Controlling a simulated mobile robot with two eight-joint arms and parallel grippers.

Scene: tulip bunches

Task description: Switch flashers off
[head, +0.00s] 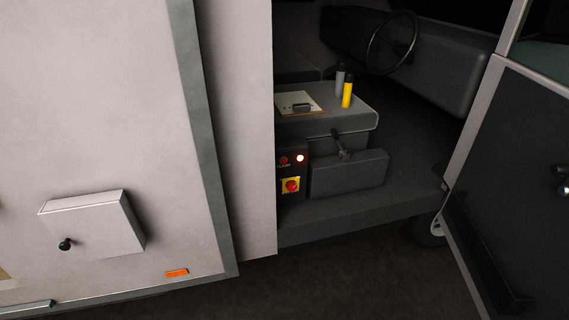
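A small dark switch panel (290,176) sits low in the open cab doorway, partly cut off on its left by the pale body panel. On it, a small red button (284,160) has a label below it that I cannot read with certainty. Beside it, a round light (300,158) glows whitish. Below them, a red rotary knob (292,185) sits on a yellow plate. I cannot tell which of these controls the flashers. Neither of my grippers shows in the head view.
An open dark door (520,165) stands at the right. A grey console (330,125) bears a clipboard (298,103), a yellow bottle (347,94) and a grey bottle (340,78). A steering wheel (392,42) is behind. A pale box (93,226) juts from the left wall. The doorway floor looks clear.

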